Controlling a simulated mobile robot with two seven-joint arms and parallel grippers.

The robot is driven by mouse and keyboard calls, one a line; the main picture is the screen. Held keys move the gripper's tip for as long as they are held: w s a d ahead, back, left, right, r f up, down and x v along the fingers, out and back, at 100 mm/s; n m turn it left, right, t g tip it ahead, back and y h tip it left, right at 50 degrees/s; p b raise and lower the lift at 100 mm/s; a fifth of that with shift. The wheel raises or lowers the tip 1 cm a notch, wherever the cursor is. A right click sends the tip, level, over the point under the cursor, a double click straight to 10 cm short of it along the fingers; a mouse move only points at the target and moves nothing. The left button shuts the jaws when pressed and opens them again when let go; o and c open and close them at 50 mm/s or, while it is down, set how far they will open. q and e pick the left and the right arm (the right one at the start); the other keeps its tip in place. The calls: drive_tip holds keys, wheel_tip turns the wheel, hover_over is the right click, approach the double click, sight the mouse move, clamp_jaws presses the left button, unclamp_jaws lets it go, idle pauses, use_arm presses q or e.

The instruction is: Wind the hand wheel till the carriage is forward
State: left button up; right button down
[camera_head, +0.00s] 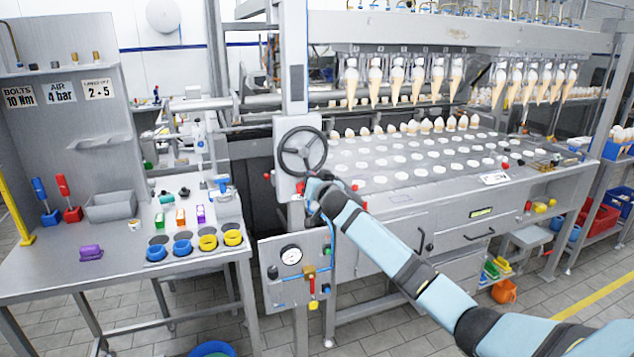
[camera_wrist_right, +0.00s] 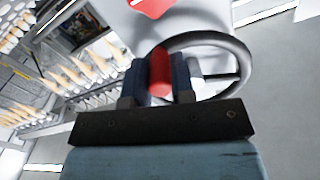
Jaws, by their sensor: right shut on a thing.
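The dark hand wheel (camera_head: 303,150) is on a grey plate at the machine's left front post. It also shows in the right wrist view (camera_wrist_right: 243,58). My right gripper (camera_head: 314,186) is at the wheel's lower rim. In the wrist view its fingers (camera_wrist_right: 158,76) are shut around a red handle (camera_wrist_right: 159,70) at the wheel's rim. The head view hides the handle behind the gripper. A beam with a row of cone grippers (camera_head: 400,75) holding cones hangs over a plate with pale round spots (camera_head: 420,155). I cannot tell which part is the carriage. My left gripper is not in view.
A gauge panel (camera_head: 292,270) with a small valve is below the wheel. A workbench (camera_head: 60,290) with coloured rings, blocks and a grey bin (camera_head: 110,207) stands at left. Red crates (camera_head: 597,218) are at the right. Some floor is free in front of the machine.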

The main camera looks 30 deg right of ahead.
drive_tip(key=shift+w+a+f+m+b, duration=0.1)
drive_tip(key=shift+w+a+m+b, duration=0.1)
drive_tip(key=shift+a+m, duration=0.4)
drive_tip(key=shift+w+a+f+m+b, duration=0.1)
drive_tip(key=shift+a+m+b, duration=0.05)
drive_tip(key=shift+a+m, duration=0.4)
drive_tip(key=shift+d, duration=0.1)
drive_tip(key=c, duration=1)
unclamp_jaws()
drive_tip(key=shift+o, duration=0.2)
drive_tip(key=shift+s, duration=0.1)
drive_tip(key=v, duration=1.3)
drive_tip(key=shift+s+b, duration=0.35)
drive_tip(key=shift+b, duration=0.05)
